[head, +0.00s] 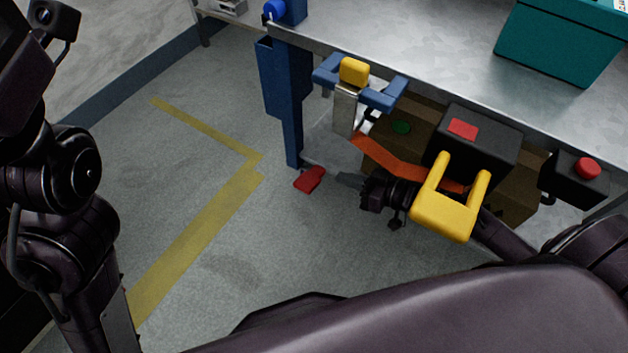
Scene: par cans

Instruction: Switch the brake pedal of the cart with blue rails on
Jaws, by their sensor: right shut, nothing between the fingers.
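A red pedal (309,179) sits low by the foot of a blue post, just above the grey floor. The blue post (289,105) stands at the left end of a metal-topped cart or bench (420,50). My right gripper (342,179) is shut and empty. Its tips point left towards the red pedal, with a small gap between them in the picture. I cannot tell how far apart they are in depth, or whether the pedal is up or down. My left arm shows at the left edge, but its gripper is out of view.
A blue-armed piece with a yellow top (354,72), a black box with a red patch (476,140), a yellow handle (445,212) and a red button (587,168) crowd the front edge. A teal bin (563,40) stands on top. Yellow-lined floor (205,230) at left is clear.

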